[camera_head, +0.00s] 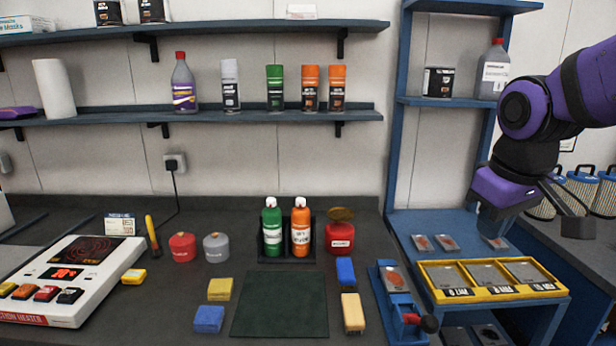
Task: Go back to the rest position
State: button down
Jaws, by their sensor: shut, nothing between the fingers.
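My gripper (566,212) hangs at the right of the view, on my purple and black arm. The part of my arm nearest my body runs out of view at the right edge.
The dark workbench (150,325) holds a heater (100,255), a green bottle (271,230), an orange bottle (301,230), a red can (340,238), a dark mat (280,305), coloured blocks and a blue clamp fixture (398,310). Filter canisters (582,188) stand behind my gripper.

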jog(key=s+d+r+m+t, duration=0.1)
jog(key=s+m, duration=0.1)
jog(key=s, duration=0.3)
jog(key=s+d+r+m+t, duration=0.1)
jog(key=s+d+r, duration=0.1)
jog(key=s, duration=0.4)
jog(key=shift+m+t, duration=0.3)
jog(key=shift+m, duration=0.1)
